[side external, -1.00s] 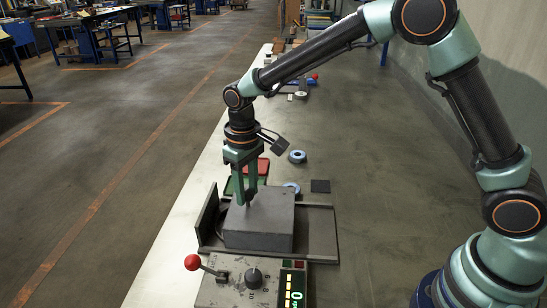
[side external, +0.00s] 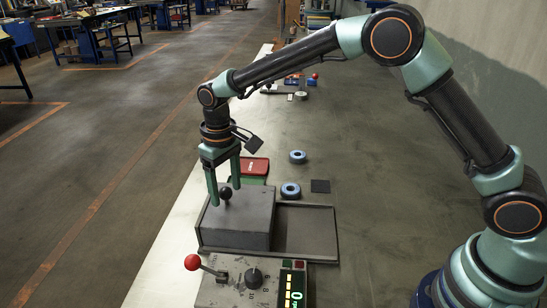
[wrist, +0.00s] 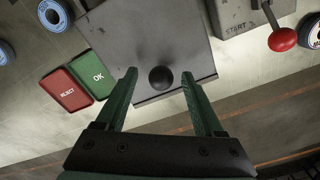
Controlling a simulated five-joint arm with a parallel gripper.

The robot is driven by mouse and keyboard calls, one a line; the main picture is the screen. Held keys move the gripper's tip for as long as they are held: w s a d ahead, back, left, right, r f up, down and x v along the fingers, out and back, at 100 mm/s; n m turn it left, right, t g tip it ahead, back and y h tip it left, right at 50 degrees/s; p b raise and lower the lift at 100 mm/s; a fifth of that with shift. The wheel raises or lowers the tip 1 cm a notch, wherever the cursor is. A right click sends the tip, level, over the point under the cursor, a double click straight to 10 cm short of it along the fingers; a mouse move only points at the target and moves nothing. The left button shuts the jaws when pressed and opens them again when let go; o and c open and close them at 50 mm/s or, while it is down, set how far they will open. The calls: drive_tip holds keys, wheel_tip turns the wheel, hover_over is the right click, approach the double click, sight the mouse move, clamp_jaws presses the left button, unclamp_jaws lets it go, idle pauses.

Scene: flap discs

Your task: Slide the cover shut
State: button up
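The cover (side external: 238,222) is a grey box-shaped block with a round black knob (side external: 225,192) on top. It sits at the left side of a dark flat housing (side external: 308,228), close to its left wall. The housing's right part is bare. My gripper (side external: 225,188) is over the cover with one finger on each side of the knob. In the wrist view the knob (wrist: 161,78) lies between the fingers with a clear gap on both sides, so my gripper (wrist: 159,73) is open. The cover (wrist: 145,38) also fills the wrist view's upper middle.
A control panel with a red-ball lever (side external: 193,262), a dial (side external: 254,278) and a lit display stands in front. Red REJECT (wrist: 66,90) and green OK (wrist: 93,75) trays lie behind the housing.

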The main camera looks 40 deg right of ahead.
drive_tip(key=shift+r, duration=3.95)
drive_tip(key=shift+s+d+r, duration=0.15)
drive_tip(key=shift+d+r, duration=0.15)
drive_tip(key=shift+r, duration=0.05)
wheel_tip(320, 180, up, 5)
drive_tip(key=t, duration=0.1)
hover_over(253, 200)
drive_tip(key=s+d+r+m+t, duration=0.1)
drive_tip(key=s+d+r+t, duration=0.15)
drive_tip(key=s+d, duration=0.2)
drive_tip(key=s+d+m+t, duration=0.2)
drive_tip(key=s+d, duration=0.7)
drive_tip(key=s, duration=0.2)
drive_tip(key=shift+f, duration=0.3)
